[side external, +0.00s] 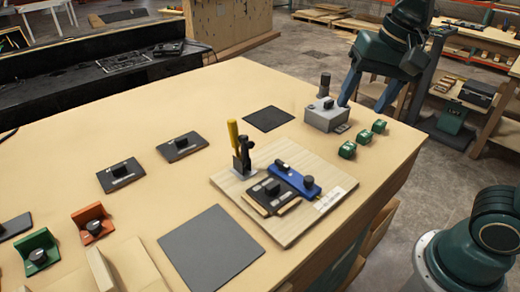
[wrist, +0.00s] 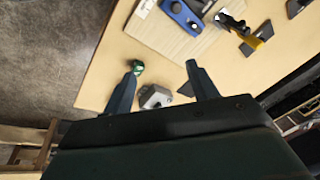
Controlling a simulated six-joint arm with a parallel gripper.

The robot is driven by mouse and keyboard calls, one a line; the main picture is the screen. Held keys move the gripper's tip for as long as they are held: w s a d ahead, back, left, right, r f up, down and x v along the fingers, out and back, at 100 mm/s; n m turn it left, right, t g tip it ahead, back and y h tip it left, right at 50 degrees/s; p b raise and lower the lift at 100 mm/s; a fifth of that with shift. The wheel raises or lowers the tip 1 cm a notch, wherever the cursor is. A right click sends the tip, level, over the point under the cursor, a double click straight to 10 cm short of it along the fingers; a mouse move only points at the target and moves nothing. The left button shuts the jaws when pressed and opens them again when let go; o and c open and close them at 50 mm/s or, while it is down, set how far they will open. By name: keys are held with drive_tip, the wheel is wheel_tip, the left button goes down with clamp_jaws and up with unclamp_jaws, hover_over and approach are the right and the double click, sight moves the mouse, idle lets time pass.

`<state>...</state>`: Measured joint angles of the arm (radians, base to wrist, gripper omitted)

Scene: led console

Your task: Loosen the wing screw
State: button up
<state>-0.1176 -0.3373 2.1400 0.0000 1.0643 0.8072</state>
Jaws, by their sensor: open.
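I cannot make out a wing screw for certain. A wooden board (side external: 318,211) on the table carries a blue fixture (side external: 291,177) with a dark round knob (side external: 308,182). Beside it are a black block (side external: 265,196) and a toggle clamp (side external: 242,160) with a yellow handle. The blue fixture also shows at the top of the wrist view (wrist: 180,14). My gripper (side external: 364,108) is open and empty, near the table's far right edge, well away from the board. Its two blue fingers are spread wide in the wrist view (wrist: 163,66).
A grey box (side external: 325,115) with a dark post and several green blocks (side external: 347,150) stand near my gripper. Dark pads (side external: 210,247), small black-knobbed plates (side external: 181,146), and red (side external: 92,223) and green (side external: 37,250) brackets lie to the left. Bare table separates them.

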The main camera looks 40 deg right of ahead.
drive_tip(key=w+a+m+g, duration=0.2)
drive_tip(key=w+a+m, duration=0.1)
drive_tip(key=w+m, duration=0.25)
drive_tip(key=m+g, duration=0.1)
drive_tip(key=m, duration=0.4)
hover_over(282, 163)
wheel_tip(282, 163, down, 3)
drive_tip(key=shift+r+n, duration=0.1)
drive_tip(key=shift+n, duration=0.15)
wheel_tip(282, 163, down, 14)
drive_tip(key=shift+r, duration=0.1)
drive_tip(key=c, duration=1)
